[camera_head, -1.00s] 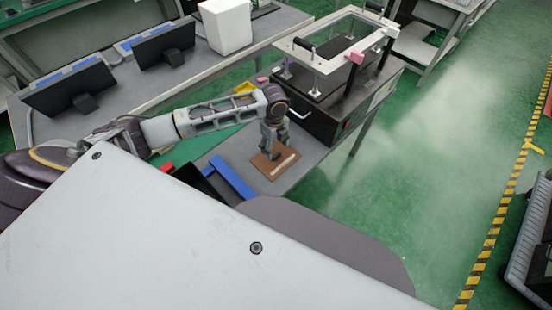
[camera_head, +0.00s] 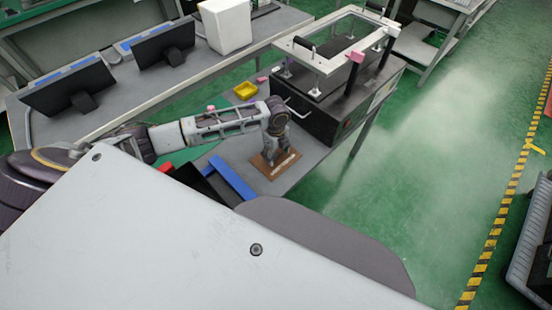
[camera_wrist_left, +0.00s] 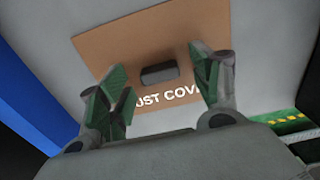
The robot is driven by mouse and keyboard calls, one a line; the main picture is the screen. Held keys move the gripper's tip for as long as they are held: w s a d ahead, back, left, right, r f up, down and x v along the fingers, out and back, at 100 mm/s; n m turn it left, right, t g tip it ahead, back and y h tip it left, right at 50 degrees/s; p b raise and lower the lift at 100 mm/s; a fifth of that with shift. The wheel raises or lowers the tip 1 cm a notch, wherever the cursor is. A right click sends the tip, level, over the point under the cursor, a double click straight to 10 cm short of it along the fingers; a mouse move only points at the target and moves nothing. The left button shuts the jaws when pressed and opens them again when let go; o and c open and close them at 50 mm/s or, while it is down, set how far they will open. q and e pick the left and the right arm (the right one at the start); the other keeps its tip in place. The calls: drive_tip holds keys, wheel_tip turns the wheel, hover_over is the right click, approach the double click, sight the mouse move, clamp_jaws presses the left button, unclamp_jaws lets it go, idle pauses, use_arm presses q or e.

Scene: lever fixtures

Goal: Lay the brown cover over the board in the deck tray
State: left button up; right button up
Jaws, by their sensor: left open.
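The brown cover (camera_head: 265,166) lies flat on the grey table in the head view. In the left wrist view the cover (camera_wrist_left: 120,55) shows white lettering and a small dark handle (camera_wrist_left: 159,73). My left gripper (camera_head: 277,160) is low over the cover, and in the wrist view its open fingers (camera_wrist_left: 158,92) stand on either side of the handle, with nothing gripped. The deck tray is probably in the black machine (camera_head: 322,105) behind the gripper; the board cannot be made out. My right gripper is not in view.
A white frame (camera_head: 318,64) on posts stands above the black machine, which has a front handle. A blue bar (camera_head: 231,178) lies left of the cover. A yellow bin (camera_head: 245,90) and small pink pieces sit farther back. The table's right edge is close to the cover.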

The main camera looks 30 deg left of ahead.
sight(276, 155)
use_arm(q)
drive_tip(key=shift+f, duration=0.1)
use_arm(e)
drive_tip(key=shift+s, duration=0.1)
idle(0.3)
use_arm(q)
drive_tip(key=c, duration=1.2)
drive_tip(key=shift+c, duration=0.2)
